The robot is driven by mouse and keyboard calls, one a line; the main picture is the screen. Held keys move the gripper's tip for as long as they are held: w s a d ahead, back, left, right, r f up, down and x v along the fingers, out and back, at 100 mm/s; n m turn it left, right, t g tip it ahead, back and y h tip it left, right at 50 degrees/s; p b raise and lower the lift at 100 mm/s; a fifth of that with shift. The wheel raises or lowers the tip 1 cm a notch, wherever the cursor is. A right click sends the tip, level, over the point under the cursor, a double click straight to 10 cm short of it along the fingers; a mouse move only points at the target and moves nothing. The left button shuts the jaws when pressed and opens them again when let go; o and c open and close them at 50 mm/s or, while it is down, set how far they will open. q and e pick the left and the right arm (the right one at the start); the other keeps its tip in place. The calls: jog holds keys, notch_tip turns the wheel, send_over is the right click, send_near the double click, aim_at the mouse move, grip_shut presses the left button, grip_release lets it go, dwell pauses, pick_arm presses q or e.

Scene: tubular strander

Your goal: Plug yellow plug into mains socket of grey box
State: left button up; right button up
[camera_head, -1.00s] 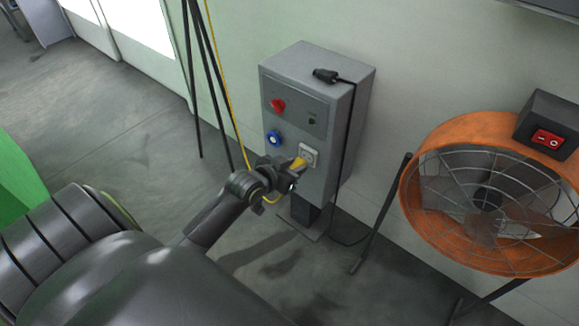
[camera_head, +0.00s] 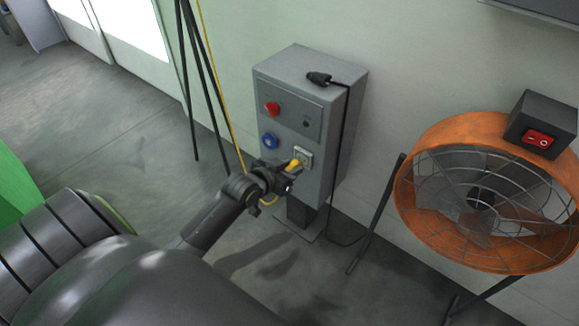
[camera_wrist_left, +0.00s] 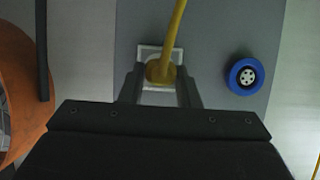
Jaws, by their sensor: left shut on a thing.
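The grey box (camera_head: 291,85) stands against the wall on a post. Its pale square mains socket (camera_head: 304,155) is low on the front face, and its rim also shows in the left wrist view (camera_wrist_left: 146,52). My left gripper (camera_head: 287,176) is shut on the yellow plug (camera_head: 293,166), right in front of the socket. In the left wrist view the plug (camera_wrist_left: 158,72) lies between the fingers and overlaps the socket, with its yellow cable (camera_wrist_left: 175,30) running upward. I cannot tell whether the pins are inside. My right gripper is not in view.
A blue round socket (camera_head: 270,141) and a red button (camera_head: 272,109) are on the box front. A black plug (camera_head: 319,78) lies on top, its cable hanging down the side. An orange fan (camera_head: 425,150) stands at right; thin black tripod legs (camera_head: 206,80) stand at left.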

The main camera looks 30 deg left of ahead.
pick_arm(q)
jog(key=shift+p, duration=0.6)
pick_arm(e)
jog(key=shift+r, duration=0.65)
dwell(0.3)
pick_arm(q)
jog(key=shift+w, duration=1)
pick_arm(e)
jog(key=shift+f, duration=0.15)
pick_arm(q)
jog(key=o, duration=1.1)
jog(key=shift+c, duration=0.2)
jog(key=shift+s, duration=0.15)
jog(key=p+v, duration=0.4)
jog(key=v, duration=1.3)
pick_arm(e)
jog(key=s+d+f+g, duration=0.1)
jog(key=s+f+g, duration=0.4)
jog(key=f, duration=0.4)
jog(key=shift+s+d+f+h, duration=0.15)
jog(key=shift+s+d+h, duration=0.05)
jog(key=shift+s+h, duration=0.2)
pick_arm(q)
jog(key=shift+r, duration=0.1)
